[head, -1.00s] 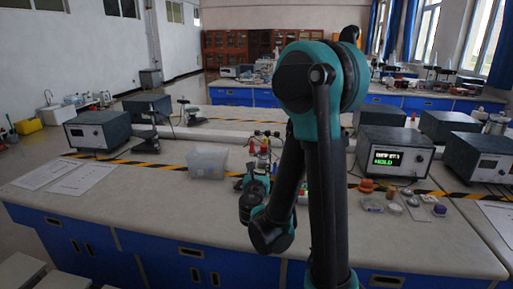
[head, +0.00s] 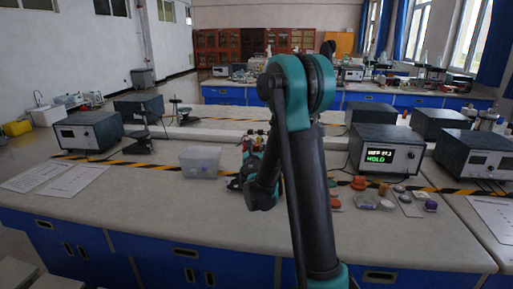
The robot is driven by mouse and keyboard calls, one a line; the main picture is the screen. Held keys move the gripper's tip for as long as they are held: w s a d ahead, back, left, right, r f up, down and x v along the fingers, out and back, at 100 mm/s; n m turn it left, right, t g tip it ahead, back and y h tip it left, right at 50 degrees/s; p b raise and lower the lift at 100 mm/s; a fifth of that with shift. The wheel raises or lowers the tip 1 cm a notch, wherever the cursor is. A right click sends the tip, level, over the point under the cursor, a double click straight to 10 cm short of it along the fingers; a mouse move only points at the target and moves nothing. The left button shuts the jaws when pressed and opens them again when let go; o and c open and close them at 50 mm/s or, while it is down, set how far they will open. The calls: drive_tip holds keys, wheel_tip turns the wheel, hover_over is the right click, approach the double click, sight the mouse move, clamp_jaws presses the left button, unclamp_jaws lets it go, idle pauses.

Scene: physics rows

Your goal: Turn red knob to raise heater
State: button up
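Small red tops (head: 262,133) show on the bench just behind my arm's wrist. They are partly hidden and too small to tell which is the red knob. I cannot make out a heater. My gripper (head: 240,184) is at the far end of my forearm, low over the bench beside these red tops.
A clear plastic bin (head: 200,161) stands left of my wrist. Orange-red (head: 359,183) and purple (head: 431,206) small items lie among others before the display box. Papers (head: 72,180) lie at left. Yellow-black tape (head: 150,165) crosses the bench. The front middle is clear.

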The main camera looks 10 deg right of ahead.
drive_tip(key=shift+w+d, duration=0.15)
drive_tip(key=shift+w, duration=0.4)
clamp_jaws()
